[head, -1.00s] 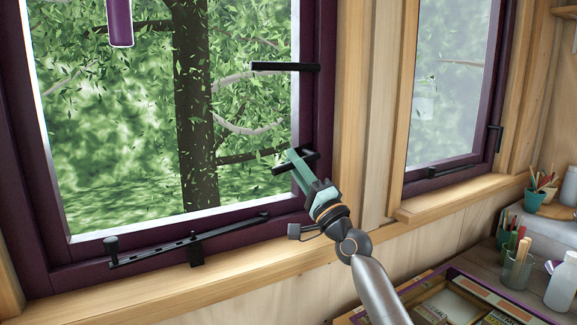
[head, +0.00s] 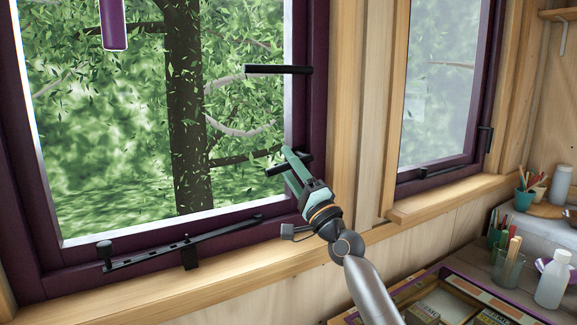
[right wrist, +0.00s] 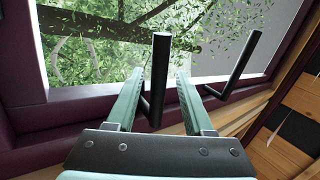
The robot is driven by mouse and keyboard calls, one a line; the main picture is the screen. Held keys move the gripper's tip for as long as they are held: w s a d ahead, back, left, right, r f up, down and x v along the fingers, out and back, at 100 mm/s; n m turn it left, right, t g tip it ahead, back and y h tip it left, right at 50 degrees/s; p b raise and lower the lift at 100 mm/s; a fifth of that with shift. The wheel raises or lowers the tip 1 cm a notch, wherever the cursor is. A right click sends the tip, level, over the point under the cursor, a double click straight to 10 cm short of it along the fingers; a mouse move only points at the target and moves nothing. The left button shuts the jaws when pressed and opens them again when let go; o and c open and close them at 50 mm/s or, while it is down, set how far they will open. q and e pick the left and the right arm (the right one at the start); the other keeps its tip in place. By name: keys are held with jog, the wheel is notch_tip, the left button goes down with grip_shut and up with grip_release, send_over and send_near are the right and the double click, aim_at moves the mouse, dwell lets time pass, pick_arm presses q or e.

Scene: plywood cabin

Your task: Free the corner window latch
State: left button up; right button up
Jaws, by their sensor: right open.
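The large purple-framed window (head: 312,110) has two black handles on its right side. The upper handle (head: 279,69) sticks out to the left, clear of my gripper. The lower handle (head: 274,170) is near the lower right corner, and my right gripper (head: 289,151) is at it. In the right wrist view, my right gripper (right wrist: 156,88) is open, with its green fingers on either side of a black handle (right wrist: 160,65). I cannot tell whether a finger touches it. The other handle (right wrist: 243,60) stands outside the fingers, to the right. My left gripper is not in view.
A black stay bar (head: 150,254) lies along the bottom frame. A purple object (head: 112,24) hangs at the top left. A second window (head: 440,85) is at right. The bench at lower right holds a glass jar (head: 508,268), a white bottle (head: 551,281) and an open box (head: 470,262).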

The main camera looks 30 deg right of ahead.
jog(key=shift+f, duration=0.1)
jog(key=shift+s+f, duration=0.25)
jog(key=shift+s, duration=0.05)
jog(key=b+v, duration=0.3)
jog(key=v, duration=0.8)
jog(key=shift+s, duration=0.35)
jog(key=shift+f, duration=0.15)
